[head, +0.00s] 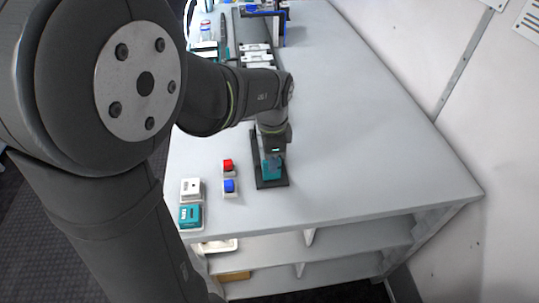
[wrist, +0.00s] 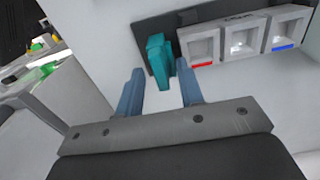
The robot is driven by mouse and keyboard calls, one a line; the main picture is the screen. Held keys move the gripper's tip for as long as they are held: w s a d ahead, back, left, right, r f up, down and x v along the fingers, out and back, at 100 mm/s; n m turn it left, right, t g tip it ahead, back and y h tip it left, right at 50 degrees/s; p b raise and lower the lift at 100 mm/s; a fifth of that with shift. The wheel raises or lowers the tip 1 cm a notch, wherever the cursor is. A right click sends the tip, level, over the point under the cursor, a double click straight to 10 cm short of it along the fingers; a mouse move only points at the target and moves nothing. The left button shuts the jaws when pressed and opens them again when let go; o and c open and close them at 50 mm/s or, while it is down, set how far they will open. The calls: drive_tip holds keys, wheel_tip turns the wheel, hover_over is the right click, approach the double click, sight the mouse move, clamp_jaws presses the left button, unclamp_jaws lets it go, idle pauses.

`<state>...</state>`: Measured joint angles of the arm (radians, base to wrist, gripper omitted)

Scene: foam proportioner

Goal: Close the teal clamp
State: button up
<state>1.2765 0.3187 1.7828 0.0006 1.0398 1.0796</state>
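The teal clamp (wrist: 158,62) is in the wrist view, at the left end of a dark base plate (wrist: 148,27). Its lever sticks out from the plate toward my gripper (wrist: 162,78). My gripper's two blue fingers are spread apart, one on each side of the lever's near end, with gaps visible. No contact is clear. In the head view, the teal clamp (head: 269,170) shows low on the dark plate, below my gripper (head: 275,156). My arm and wrist hide part of the plate there.
Grey blocks with a red label (wrist: 201,65) and a blue label (wrist: 286,45) sit right of the clamp. In the head view, a red button (head: 228,165), a blue button (head: 230,186) and a teal box (head: 190,217) stand left. The table's right side is clear.

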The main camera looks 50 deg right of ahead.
drive_tip(key=shift+f, duration=0.15)
drive_tip(key=shift+c, duration=0.4)
clamp_jaws()
drive_tip(key=shift+w+d, duration=0.7)
drive_tip(key=shift+d, duration=0.05)
drive_tip(key=shift+o, duration=0.4)
unclamp_jaws()
wheel_tip(320, 180, up, 18)
drive_tip(key=shift+f, duration=0.25)
